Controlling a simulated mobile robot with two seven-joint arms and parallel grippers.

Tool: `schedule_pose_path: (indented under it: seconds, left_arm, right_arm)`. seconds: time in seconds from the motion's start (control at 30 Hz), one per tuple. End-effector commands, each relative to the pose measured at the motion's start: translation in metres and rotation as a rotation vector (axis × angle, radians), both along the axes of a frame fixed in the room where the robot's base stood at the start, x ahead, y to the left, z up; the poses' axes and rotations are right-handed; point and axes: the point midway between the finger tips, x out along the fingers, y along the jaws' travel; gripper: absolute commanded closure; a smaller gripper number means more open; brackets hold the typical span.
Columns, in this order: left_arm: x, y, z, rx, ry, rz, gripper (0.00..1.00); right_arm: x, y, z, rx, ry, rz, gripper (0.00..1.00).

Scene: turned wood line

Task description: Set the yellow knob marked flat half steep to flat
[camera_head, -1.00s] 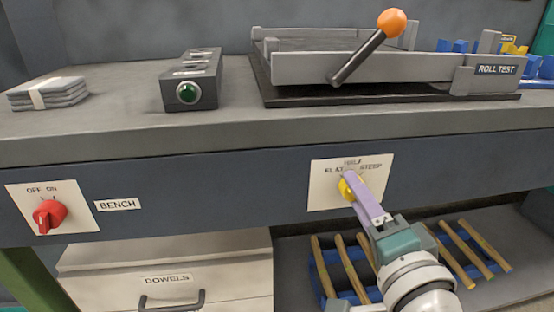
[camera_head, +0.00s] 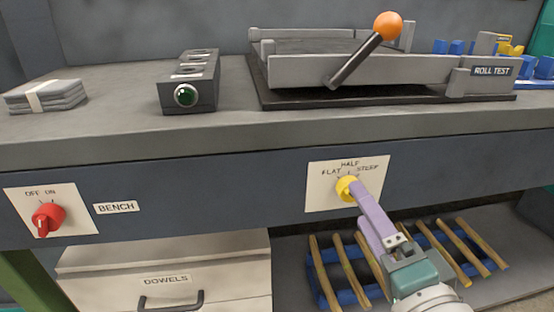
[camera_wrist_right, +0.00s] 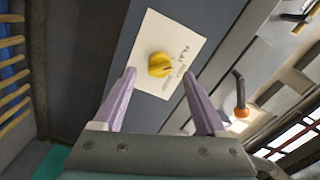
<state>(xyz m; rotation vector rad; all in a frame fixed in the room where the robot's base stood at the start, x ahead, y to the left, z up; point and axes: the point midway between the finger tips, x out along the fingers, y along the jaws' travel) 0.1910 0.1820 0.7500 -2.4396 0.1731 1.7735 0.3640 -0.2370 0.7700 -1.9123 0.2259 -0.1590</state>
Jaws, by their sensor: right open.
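The yellow knob (camera_head: 346,188) sits on a white plate (camera_head: 318,191) marked flat, half and steep, on the bench's dark front panel. In the right wrist view the knob (camera_wrist_right: 159,65) shows whole, and its ridge seems to point toward the middle of the lettering; the exact setting is hard to read. My right gripper (camera_head: 364,188) is just in front of the knob, at its lower right in the head view. The wrist view shows its two lilac fingers (camera_wrist_right: 160,74) apart, with the knob beyond the gap and nothing held. My left gripper is not in view.
A red OFF/ON knob (camera_head: 48,218) is on the panel at left. Below are a dowels drawer (camera_head: 210,268) and a blue rack (camera_head: 350,270) with several wooden rods. On the bench top stand a roll test unit (camera_head: 365,72) with an orange-ended lever and a green-button box (camera_head: 188,82).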

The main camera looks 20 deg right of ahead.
Motion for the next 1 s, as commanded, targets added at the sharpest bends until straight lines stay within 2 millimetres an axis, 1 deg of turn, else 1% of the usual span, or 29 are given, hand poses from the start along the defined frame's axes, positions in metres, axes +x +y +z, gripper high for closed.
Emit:
schedule_pose_path:
  seconds: [0.03,0.1,0.2,0.33,0.47,0.87,0.93,1.0]
  left_arm:
    - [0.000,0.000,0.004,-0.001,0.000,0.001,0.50]
    - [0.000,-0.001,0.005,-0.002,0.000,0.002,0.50]
    - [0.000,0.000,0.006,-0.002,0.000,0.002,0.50]
    - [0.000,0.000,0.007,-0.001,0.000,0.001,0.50]
    - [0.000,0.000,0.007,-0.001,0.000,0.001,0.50]
    - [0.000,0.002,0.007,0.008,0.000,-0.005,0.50]
    - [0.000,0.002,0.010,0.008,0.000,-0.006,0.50]
    - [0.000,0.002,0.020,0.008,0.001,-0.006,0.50]
  right_arm:
    - [-0.012,0.003,0.001,0.001,0.004,0.000,0.26]
    - [-0.026,0.006,0.000,0.000,0.005,0.001,0.26]
    - [-0.043,0.010,0.000,0.001,0.003,0.000,0.26]
    - [-0.056,0.014,0.000,0.000,0.001,0.001,0.26]
    - [-0.061,0.015,0.000,0.001,0.000,0.001,0.26]
    - [-0.061,0.015,0.000,0.000,0.000,0.000,0.26]
    - [-0.060,0.016,0.003,-0.002,0.003,0.007,0.26]
    - [-0.057,0.022,0.014,-0.017,0.023,0.038,0.26]
